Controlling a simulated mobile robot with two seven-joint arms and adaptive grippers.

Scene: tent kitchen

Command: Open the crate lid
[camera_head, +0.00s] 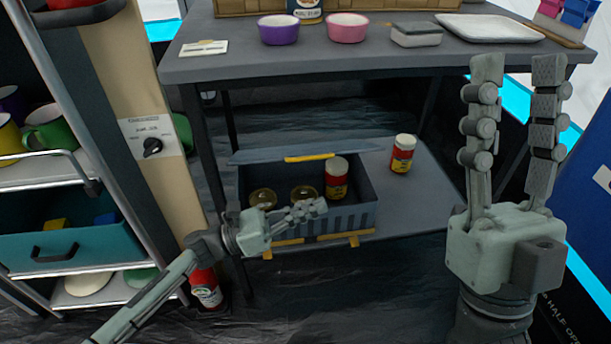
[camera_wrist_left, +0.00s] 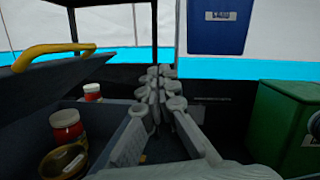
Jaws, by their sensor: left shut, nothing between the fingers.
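The dark grey crate (camera_head: 320,221) sits on the lower shelf of the table, with yellow latches on its front. Its lid (camera_head: 265,156) is raised, seen as a thin strip at the crate's back, with a yellow handle (camera_head: 310,157). The lid slants above the contents in the left wrist view (camera_wrist_left: 60,85). Inside are a red jar (camera_head: 336,180) and two round tins with gold rims (camera_head: 263,198). My left gripper (camera_head: 318,206) is shut and empty, in front of the crate opening and apart from the lid. My right gripper (camera_head: 518,65) is open and empty at the right.
Another red jar (camera_head: 402,154) stands on the shelf right of the crate. The tabletop (camera_head: 260,68) above the crate holds bowls, a sponge and a tray. A cabinet (camera_head: 125,235) stands at the left. A red bottle (camera_head: 206,288) stands low beside my left arm.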

